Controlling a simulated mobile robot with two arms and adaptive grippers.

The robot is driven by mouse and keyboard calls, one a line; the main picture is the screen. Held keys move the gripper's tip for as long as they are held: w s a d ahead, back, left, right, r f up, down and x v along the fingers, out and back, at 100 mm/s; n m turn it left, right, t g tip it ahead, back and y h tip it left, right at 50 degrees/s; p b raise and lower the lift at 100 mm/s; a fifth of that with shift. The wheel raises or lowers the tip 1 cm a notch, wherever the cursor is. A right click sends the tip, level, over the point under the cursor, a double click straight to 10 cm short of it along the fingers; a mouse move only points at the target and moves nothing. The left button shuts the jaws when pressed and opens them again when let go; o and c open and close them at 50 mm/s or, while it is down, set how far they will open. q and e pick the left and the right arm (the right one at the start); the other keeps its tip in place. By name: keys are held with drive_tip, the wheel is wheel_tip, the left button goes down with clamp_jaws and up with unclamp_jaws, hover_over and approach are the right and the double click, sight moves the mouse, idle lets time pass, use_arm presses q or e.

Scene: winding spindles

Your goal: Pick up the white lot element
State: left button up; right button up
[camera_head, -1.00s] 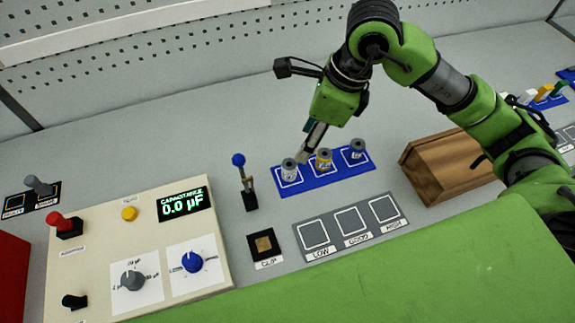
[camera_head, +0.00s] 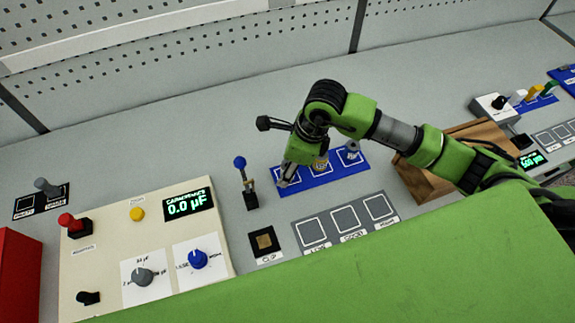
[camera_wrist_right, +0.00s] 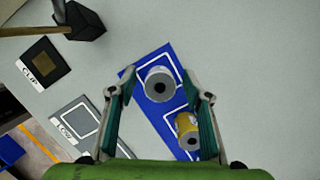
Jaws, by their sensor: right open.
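The white lot element, a short pale cylinder with a dark centre hole (camera_wrist_right: 160,84), stands in the end square of the blue mat (camera_wrist_right: 130,75). In the right wrist view it lies between the two open fingers of my right gripper (camera_wrist_right: 160,100), with a gap on each side. In the head view the right gripper (camera_head: 284,180) is over that end of the mat and hides the white element. A yellow-banded element (camera_head: 321,163) stands in the middle square, close beside one finger in the wrist view (camera_wrist_right: 187,130). My left gripper is not in view.
A grey element (camera_head: 352,150) stands in the mat's far square. A blue-knobbed lever (camera_head: 246,182) stands to the left. The grey LOW/GOOD/HIGH plate (camera_head: 345,224) and the CLIP pad (camera_head: 264,242) are in front. A wooden box (camera_head: 408,180) is to the right.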

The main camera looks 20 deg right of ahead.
drive_tip(key=shift+f, duration=0.15)
drive_tip(key=shift+c, duration=0.3)
drive_tip(key=c, duration=1.1)
